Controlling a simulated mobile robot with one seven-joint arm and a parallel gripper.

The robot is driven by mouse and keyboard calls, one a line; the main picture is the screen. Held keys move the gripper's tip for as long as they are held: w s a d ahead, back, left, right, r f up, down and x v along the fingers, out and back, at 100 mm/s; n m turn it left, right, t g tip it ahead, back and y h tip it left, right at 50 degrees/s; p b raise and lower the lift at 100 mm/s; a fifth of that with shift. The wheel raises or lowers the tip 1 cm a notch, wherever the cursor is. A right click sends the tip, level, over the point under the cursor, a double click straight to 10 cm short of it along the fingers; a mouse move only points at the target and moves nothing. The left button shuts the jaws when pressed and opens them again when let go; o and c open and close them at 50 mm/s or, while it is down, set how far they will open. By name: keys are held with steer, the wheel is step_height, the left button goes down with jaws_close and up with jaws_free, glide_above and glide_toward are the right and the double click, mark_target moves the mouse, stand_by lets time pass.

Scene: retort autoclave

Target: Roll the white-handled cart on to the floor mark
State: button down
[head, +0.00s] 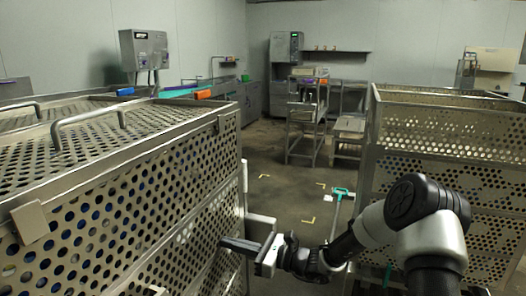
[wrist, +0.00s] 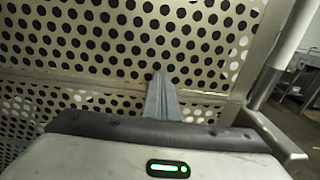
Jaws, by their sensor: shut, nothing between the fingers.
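A large perforated metal cart (head: 120,190) fills the left of the head view. A pale upright bar (head: 244,190) stands at its right end; it looks like the white handle, but I cannot be sure. My gripper (head: 224,242) is shut and empty in front of the cart's perforated side, near that end. In the wrist view the closed fingers (wrist: 162,80) point at the perforated panel (wrist: 130,35), with a pale bar (wrist: 288,45) to their right. I cannot tell whether the fingertips touch the panel. Yellow corner marks (head: 309,221) on the floor outline an empty patch beyond my gripper.
A second perforated cart (head: 450,130) stands on the right, behind my arm. A green-handled tool or bar (head: 343,192) is beside it. A metal rack (head: 306,115) and bench stand at the back. Open floor (head: 275,150) lies between the carts.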

steer(key=shift+w+a, duration=0.1)
steer(key=shift+a, duration=0.65)
steer(key=shift+w+a+r, duration=0.15)
steer(key=shift+a+r, duration=0.05)
steer(key=shift+a, duration=0.15)
steer(key=p+v, duration=0.2)
steer(key=v, duration=0.6)
steer(key=shift+d+f, duration=0.15)
steer(key=shift+d, duration=0.05)
stand_by(0.4)
